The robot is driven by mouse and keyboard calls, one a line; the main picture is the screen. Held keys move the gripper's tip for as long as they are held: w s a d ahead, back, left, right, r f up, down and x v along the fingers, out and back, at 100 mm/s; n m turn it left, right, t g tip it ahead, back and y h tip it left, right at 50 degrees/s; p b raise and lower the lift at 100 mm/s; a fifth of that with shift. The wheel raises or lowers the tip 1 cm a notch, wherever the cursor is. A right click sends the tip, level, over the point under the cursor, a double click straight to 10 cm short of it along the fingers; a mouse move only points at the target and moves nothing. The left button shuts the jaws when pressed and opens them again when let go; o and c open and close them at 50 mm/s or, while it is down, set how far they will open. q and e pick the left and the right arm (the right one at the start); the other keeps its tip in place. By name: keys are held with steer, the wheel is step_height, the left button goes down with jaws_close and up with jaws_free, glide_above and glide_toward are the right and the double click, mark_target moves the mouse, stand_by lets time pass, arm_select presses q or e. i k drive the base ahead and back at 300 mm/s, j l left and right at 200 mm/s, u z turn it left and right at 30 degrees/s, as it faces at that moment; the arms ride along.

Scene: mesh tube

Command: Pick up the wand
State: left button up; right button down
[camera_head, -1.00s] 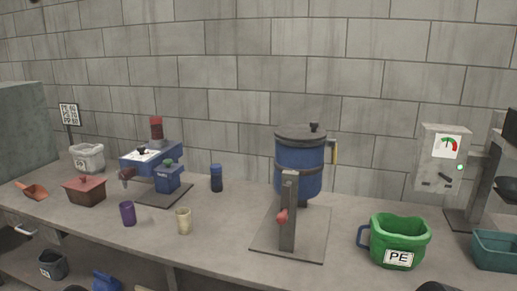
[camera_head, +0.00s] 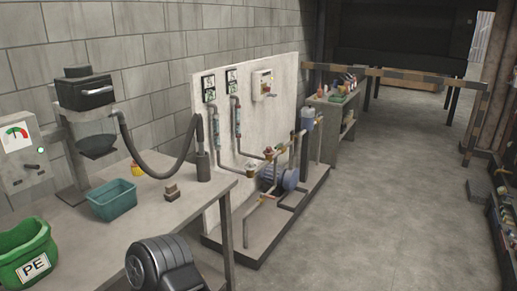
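A black hose (camera_head: 185,165) runs from a dark loader with a clear bowl (camera_head: 90,110) to the right end of the table. There it meets a dark upright cylinder (camera_head: 203,166), with a thin stem rising from it. This stem looks like the wand standing in a holder, but it is too small to tell for sure. A black rounded part of my own arm shows at the bottom, in front of the table edge. No gripper fingers show in the head view, and neither gripper is near the hose.
The table (camera_head: 150,215) holds a green PE bucket (camera_head: 28,250), a teal bin (camera_head: 112,199), a small brown block (camera_head: 172,191) and a gauge box (camera_head: 20,150). A pipe-and-pump panel (camera_head: 265,130) stands beyond its right end. Open floor (camera_head: 390,190) lies to the right.

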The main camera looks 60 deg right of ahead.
mark_target(199, 130)
steer(key=z, duration=1.65)
